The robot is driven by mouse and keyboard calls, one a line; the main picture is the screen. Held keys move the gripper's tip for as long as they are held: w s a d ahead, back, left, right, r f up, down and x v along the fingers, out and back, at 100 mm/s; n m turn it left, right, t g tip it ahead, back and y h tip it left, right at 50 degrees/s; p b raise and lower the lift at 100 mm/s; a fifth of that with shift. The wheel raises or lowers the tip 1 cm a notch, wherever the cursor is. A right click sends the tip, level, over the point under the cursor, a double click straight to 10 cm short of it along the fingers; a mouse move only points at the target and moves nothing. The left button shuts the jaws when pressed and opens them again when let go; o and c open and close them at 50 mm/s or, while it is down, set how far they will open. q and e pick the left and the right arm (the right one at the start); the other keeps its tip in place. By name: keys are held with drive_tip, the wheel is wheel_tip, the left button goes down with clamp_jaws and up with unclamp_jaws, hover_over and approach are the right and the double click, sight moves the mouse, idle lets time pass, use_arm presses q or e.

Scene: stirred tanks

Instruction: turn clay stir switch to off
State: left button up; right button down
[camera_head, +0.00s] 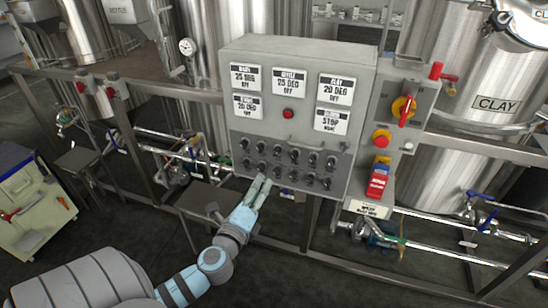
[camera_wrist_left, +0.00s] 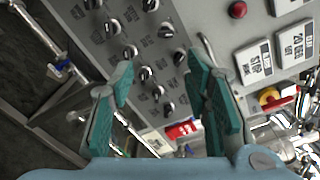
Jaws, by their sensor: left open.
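A grey control panel (camera_head: 250,55) faces me in the head view, with two rows of black rotary switches (camera_head: 294,154) on its lower part. Their labels are too small to read, so I cannot tell which one is the clay stir switch. A display marked CLAY (camera_head: 335,90) reads 20 DEG, OFF. My left gripper (camera_head: 264,182) is open and empty, just below the lower switch row at its left part. In the left wrist view the open fingers (camera_wrist_left: 160,80) point at the panel, with switches (camera_wrist_left: 146,73) between and beyond them.
A red button (camera_head: 288,113) sits above the switches. Right of the panel are a red and yellow rotary switch (camera_head: 403,108) and a red and blue switch block (camera_head: 378,180). A steel tank labelled CLAY (camera_head: 496,104) stands at the right. Pipes and frame rails run below.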

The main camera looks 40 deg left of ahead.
sight(275, 154)
use_arm(q)
drive_tip(key=x, duration=0.9)
drive_tip(key=r+x, duration=0.1)
drive_tip(key=x, duration=0.4)
drive_tip(key=shift+w, duration=0.2)
drive_tip(key=shift+c, duration=0.5)
clamp_jaws()
